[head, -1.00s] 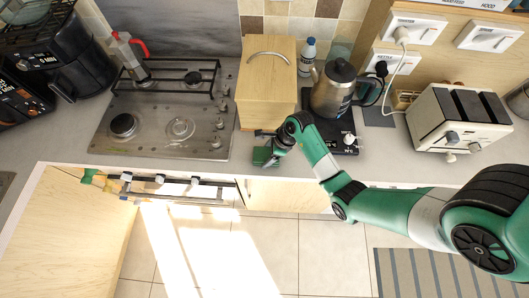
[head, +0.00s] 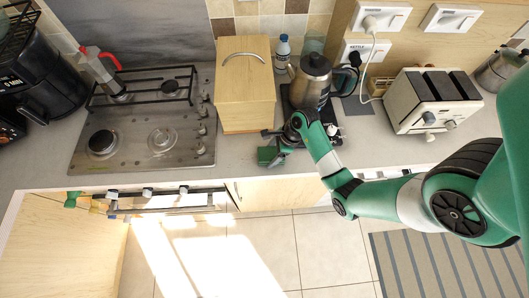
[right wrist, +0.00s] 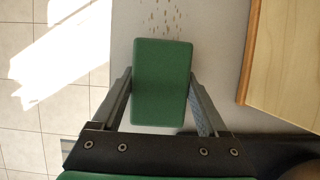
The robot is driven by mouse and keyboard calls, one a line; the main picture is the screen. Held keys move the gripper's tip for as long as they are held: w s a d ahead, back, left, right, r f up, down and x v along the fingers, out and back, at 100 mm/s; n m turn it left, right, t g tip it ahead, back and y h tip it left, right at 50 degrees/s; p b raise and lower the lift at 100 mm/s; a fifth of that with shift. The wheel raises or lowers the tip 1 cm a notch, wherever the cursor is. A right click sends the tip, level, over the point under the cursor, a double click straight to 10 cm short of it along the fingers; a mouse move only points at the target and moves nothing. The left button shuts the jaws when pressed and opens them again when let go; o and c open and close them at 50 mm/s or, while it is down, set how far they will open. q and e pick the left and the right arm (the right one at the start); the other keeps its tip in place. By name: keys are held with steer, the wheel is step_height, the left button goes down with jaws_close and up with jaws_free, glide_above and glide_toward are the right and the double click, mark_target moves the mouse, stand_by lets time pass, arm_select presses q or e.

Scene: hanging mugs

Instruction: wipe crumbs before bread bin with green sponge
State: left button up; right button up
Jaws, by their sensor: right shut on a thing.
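The green sponge (right wrist: 161,82) is held between the two fingers of my right gripper (right wrist: 161,88), low over or on the counter; I cannot tell which. In the head view the sponge (head: 267,155) is at the counter's front edge, near the bin's right front corner. The crumbs (right wrist: 165,16) are small brown specks on the counter, just beyond the sponge at the top of the wrist view. They are too small to make out in the head view. The wooden bread bin (head: 245,95) stands behind; its side (right wrist: 290,60) shows in the wrist view. My left gripper is not in view.
A hob (head: 150,130) is to the left, and a toaster (head: 433,102) to the right. The counter's front edge drops to the tiled floor (right wrist: 50,120).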

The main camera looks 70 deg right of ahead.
mark_target(263, 154)
steer(key=shift+s+f, duration=0.15)
steer(key=shift+s, duration=0.15)
steer(key=shift+w, duration=0.1)
steer(key=shift+w+a, duration=0.4)
steer(key=shift+w, duration=0.4)
steer(key=shift+w+a, duration=0.35)
steer(key=shift+w, duration=0.45)
steer(key=shift+w+a+r, duration=0.1)
steer(key=shift+w+a, duration=0.15)
steer(key=shift+w, duration=0.35)
steer(key=shift+w+a+r, duration=0.1)
steer(key=shift+w+a, duration=0.15)
steer(key=shift+w, duration=0.3)
steer(key=shift+w+a+r, duration=0.1)
steer(key=shift+w+a, duration=0.15)
steer(key=shift+w, duration=0.35)
steer(key=shift+w+a+f, duration=0.1)
steer(key=shift+w+a, duration=0.15)
steer(key=shift+w, duration=0.35)
steer(key=shift+w+a+f, duration=0.1)
steer(key=shift+w+a, duration=0.15)
steer(key=shift+w, duration=0.3)
steer(key=shift+w+a+f, duration=0.1)
steer(key=shift+w+a, duration=0.15)
steer(key=shift+w, duration=0.35)
